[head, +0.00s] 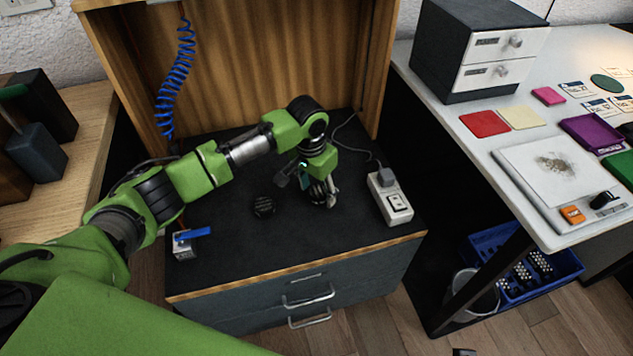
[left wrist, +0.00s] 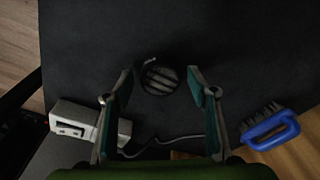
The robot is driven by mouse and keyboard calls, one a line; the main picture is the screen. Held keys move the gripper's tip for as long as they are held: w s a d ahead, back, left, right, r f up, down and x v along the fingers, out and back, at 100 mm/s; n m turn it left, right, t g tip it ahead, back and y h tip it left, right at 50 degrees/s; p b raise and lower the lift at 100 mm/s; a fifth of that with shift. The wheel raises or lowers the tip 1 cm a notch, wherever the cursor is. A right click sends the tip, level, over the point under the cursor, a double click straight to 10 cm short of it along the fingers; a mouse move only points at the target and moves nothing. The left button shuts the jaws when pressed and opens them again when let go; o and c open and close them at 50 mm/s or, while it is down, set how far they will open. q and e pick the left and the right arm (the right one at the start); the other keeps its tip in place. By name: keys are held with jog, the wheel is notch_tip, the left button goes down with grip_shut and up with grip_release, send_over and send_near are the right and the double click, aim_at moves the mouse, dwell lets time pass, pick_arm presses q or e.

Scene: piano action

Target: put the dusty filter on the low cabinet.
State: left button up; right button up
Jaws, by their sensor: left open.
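A small dark round piece with pale slats, which I take for the dusty filter (head: 263,205), lies flat on the black top of the low cabinet (head: 330,240). In the left wrist view the filter (left wrist: 159,76) shows in the gap between the fingertips. My left gripper (head: 318,197) is open and empty, pointing down over the cabinet top. In the head view it is to the right of the filter and apart from it. My right gripper is not in view.
The left wrist view shows a blue brush (left wrist: 270,127). A cluttered white table (head: 465,150) stands right.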

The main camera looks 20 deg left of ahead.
aim_at(314, 195)
pick_arm(q)
notch_tip(314, 195, up, 12)
jog(key=s+p, duration=0.1)
jog(key=p, duration=0.2)
jog(key=shift+s+a, duration=0.2)
jog(key=shift+a, duration=0.1)
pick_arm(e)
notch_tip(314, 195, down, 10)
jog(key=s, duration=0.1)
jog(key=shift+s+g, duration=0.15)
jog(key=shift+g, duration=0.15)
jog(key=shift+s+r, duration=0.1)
